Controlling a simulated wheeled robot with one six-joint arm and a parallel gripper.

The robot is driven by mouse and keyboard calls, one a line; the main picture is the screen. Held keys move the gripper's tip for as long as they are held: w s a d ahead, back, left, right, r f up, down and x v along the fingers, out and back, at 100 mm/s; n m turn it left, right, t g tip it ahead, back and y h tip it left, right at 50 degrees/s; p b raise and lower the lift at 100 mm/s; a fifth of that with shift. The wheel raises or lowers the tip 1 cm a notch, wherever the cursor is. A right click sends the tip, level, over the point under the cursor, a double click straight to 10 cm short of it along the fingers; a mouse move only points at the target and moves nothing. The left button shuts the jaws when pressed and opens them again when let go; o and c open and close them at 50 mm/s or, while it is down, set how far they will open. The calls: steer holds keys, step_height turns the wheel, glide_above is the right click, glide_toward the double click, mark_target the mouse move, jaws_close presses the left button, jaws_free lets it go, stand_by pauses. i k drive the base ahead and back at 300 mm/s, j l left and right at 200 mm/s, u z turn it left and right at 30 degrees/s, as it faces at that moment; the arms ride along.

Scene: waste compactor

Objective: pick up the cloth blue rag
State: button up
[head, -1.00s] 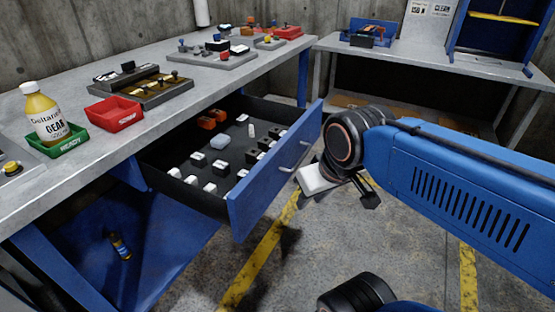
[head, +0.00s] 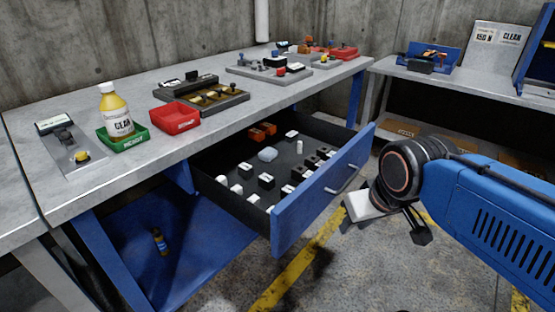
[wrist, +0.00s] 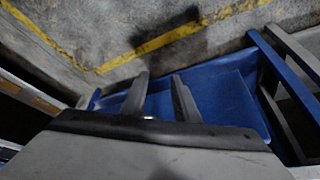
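A small, pale blue, soft-looking lump (head: 267,154), which looks like the cloth rag, lies in the open drawer (head: 300,213) of the left bench, towards its back. Orange blocks lie behind it and black-and-white pieces in front. My gripper (head: 385,232) hangs outside the drawer, to the right of its blue front and apart from it. In the wrist view, the two fingers of my gripper (wrist: 159,78) stand apart with nothing between them. The rag cannot be made out in the wrist view.
The grey bench top (head: 130,175) carries a yellow bottle (head: 115,110), a green tray (head: 123,138), a red tray (head: 174,118) and dark fixtures. A second bench (head: 480,82) stands at the back right. The floor with yellow lines (head: 300,270) is clear right of the drawer.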

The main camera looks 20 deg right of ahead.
mark_target(268, 154)
steer(key=j, duration=0.85)
steer(key=k+j, duration=0.1)
steer(key=j, duration=0.7)
steer(key=i+z, duration=0.05)
